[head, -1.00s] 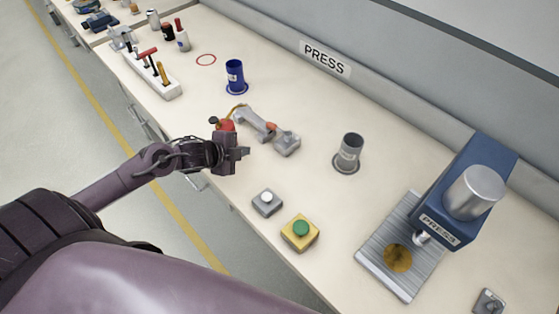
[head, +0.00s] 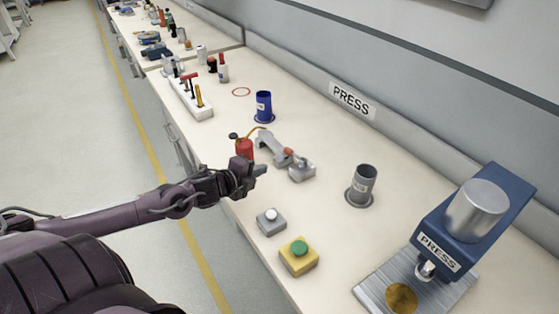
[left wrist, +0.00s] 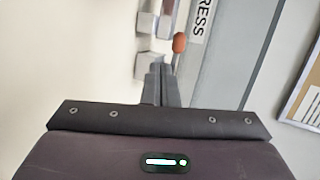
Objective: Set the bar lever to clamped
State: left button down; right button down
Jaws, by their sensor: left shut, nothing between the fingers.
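The bar lever appears to be the grey clamp-like fixture (head: 272,148) with an orange-red knob (head: 288,152), lying on the bench in the middle of the head view. In the left wrist view the orange knob (left wrist: 179,42) shows just beyond the fingertips, beside grey blocks (left wrist: 148,67). My left gripper (head: 262,170) is shut and empty, pointing right toward the fixture from the bench's front side. Its fingers (left wrist: 161,82) also show in the left wrist view. I see no clear contact with the knob. My right gripper is not in view.
A red oil can (head: 243,148) stands right behind my left gripper. A grey button box (head: 270,221) and a yellow box with a green button (head: 298,256) sit nearer. A grey cup (head: 362,185), a blue cup (head: 263,106) and a blue press (head: 470,225) stand farther around.

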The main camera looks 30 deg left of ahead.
aim_at(285, 152)
pick_arm(q)
jog(key=x, duration=0.5)
jog(key=shift+w, duration=0.25)
jog(key=shift+w+d+r, duration=0.1)
jog(key=shift+w+r, duration=0.05)
jog(key=shift+w, duration=0.35)
jog(key=shift+w+d+r, duration=0.1)
jog(key=shift+w, duration=1.15)
jog(key=shift+w, duration=0.1)
jog(key=shift+w+r, duration=0.2)
jog(key=shift+w, duration=0.1)
jog(key=shift+w+a+r, duration=0.1)
jog(key=shift+w, duration=0.1)
jog(key=shift+a, duration=0.1)
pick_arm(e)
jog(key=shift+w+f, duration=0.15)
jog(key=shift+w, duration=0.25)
